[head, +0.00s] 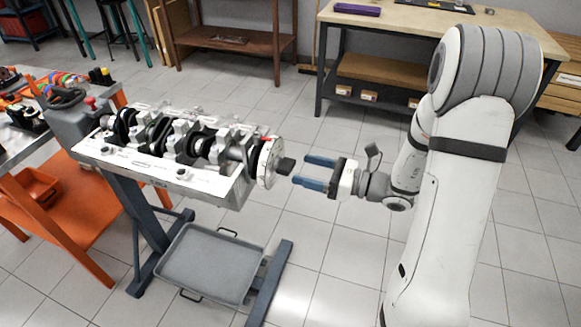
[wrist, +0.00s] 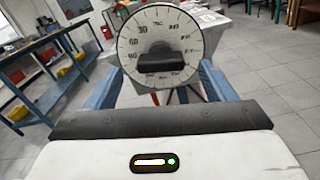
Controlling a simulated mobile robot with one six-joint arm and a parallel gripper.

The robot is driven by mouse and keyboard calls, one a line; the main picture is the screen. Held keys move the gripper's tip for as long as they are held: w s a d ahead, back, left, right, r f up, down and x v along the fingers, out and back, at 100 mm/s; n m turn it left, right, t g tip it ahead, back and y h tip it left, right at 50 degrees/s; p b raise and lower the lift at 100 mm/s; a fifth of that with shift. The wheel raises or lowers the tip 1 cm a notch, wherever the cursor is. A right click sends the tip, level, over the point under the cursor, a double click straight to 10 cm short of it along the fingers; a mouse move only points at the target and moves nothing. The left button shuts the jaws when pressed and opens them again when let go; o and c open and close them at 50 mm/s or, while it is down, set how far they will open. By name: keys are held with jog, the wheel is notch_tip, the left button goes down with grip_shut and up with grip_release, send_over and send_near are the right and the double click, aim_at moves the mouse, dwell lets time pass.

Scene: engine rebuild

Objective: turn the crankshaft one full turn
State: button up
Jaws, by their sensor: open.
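The crankshaft (head: 196,145) lies in the engine block (head: 165,172), which is mounted on a stand. A round white disc with degree marks (head: 266,162) sits on its right end, with a dark handle (head: 285,166) sticking out of its middle. In the wrist view the disc (wrist: 160,30) faces me and the dark handle (wrist: 161,62) lies about level across it. My gripper (head: 315,171) is open, with its blue fingers pointing at the handle from the right. In the wrist view the fingers (wrist: 160,85) stand wide on either side of the handle, with nothing between them gripped.
A grey tray (head: 212,265) lies low on the stand's base beneath the block. An orange bench (head: 60,195) with tools and parts stands at the left. A workbench (head: 420,20) stands behind my arm. The tiled floor between is clear.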

aim_at(293, 166)
jog(key=shift+x, duration=2.6)
jog(key=shift+c, duration=0.4)
jog(key=c, duration=0.9)
jog(key=shift+d, duration=0.1)
jog(key=shift+r+p, duration=0.1)
jog(key=shift+p, duration=0.2)
